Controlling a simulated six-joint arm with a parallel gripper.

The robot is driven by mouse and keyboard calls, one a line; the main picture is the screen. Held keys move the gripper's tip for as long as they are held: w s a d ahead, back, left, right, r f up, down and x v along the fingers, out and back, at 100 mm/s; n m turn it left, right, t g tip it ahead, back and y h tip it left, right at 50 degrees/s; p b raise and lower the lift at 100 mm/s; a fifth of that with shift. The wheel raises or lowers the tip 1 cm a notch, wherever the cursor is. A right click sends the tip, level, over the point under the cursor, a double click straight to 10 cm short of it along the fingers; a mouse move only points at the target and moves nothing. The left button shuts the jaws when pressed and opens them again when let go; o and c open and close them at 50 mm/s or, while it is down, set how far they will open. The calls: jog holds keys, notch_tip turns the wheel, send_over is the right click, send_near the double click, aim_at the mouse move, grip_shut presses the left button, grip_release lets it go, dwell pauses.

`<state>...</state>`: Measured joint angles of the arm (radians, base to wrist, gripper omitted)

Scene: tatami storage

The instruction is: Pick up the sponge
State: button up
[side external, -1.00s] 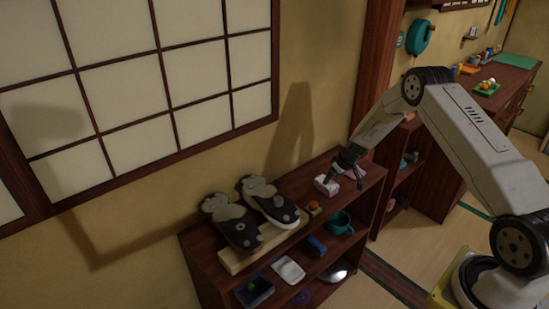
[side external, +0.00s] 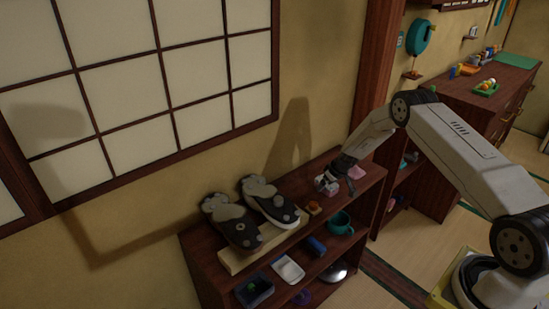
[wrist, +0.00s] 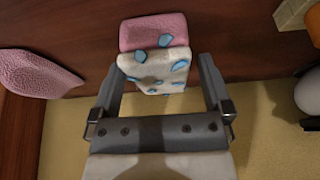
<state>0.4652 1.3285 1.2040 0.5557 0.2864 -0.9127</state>
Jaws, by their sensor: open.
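The sponge, a block with a pink layer and a white layer with blue spots, lies on top of the dark wooden shelf; it shows in the side view (side external: 326,186) and the wrist view (wrist: 155,72). My gripper (side external: 335,178) is at the sponge in the side view, partly covering it. In the wrist view my gripper (wrist: 161,75) is open, with one finger on each side of the sponge and small gaps visible. I cannot tell how low the fingertips reach beside it.
A separate pink item (side external: 357,172) lies to the right on the shelf top, also in the wrist view (wrist: 38,74). A small orange-topped item (side external: 314,207) and dark shoes (side external: 268,202) on a pale board stand to the left. The wall is close behind.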

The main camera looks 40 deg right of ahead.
jog(key=shift+w+f, duration=0.15)
jog(key=shift+f, duration=0.2)
dwell(0.3)
jog(key=c, duration=1.2)
jog(key=shift+r, duration=0.2)
jog(key=shift+r, duration=0.8)
jog(key=shift+s+a+r, duration=0.8)
jog(key=shift+s+r, duration=1.05)
jog(key=shift+s, duration=0.35)
jog(key=shift+s+a+r, duration=0.8)
jog(key=shift+s+r, duration=1.05)
jog(key=shift+s, duration=0.3)
jog(key=shift+s+a+r, duration=0.8)
jog(key=shift+s+r, duration=1.05)
jog(key=shift+s, duration=0.35)
